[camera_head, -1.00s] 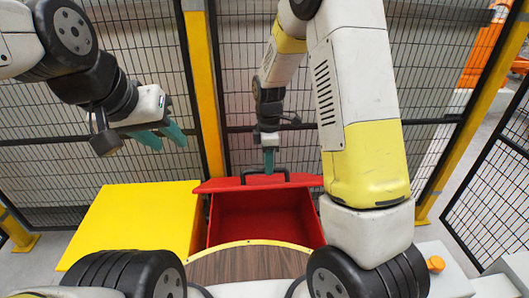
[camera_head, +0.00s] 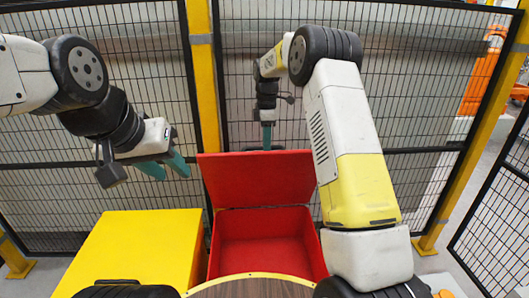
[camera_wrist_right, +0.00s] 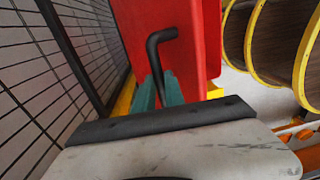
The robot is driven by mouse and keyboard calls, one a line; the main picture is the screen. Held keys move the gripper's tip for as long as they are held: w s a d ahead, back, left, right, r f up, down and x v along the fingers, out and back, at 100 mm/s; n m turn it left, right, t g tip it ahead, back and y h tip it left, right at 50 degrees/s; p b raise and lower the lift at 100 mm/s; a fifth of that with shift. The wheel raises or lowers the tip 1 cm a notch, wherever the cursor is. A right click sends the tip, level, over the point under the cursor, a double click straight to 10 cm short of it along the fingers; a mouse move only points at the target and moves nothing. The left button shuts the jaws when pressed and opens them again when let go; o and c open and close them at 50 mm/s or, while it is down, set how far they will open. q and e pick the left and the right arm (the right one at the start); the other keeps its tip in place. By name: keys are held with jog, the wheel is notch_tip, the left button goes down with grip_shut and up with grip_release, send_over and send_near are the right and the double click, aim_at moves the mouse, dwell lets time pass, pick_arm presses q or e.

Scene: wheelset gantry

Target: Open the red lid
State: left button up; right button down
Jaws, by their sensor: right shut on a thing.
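The red lid (camera_head: 257,180) stands tilted up at the back of the red box (camera_head: 262,252), whose inside is open to view and looks empty. My right gripper (camera_head: 267,140) is behind the lid's upper edge, its fingertips partly hidden by it. In the right wrist view its teal fingers (camera_wrist_right: 157,94) are shut on the black handle (camera_wrist_right: 158,42) on the lid's outer face (camera_wrist_right: 190,45). The head view does not show the handle. My left gripper (camera_head: 166,168) is held empty in the air left of the lid, with its teal fingers apart.
A yellow box (camera_head: 142,250) stands left of the red box. A wooden round surface with a yellow rim (camera_head: 255,287) lies in front. A black mesh fence (camera_head: 105,190) with yellow posts (camera_head: 203,90) closes off the back.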

jog(key=w, duration=0.6)
jog(key=shift+w+r, duration=0.2)
jog(key=shift+r, duration=0.15)
jog(key=c, duration=1.4)
grip_release()
jog(key=shift+r, duration=0.1)
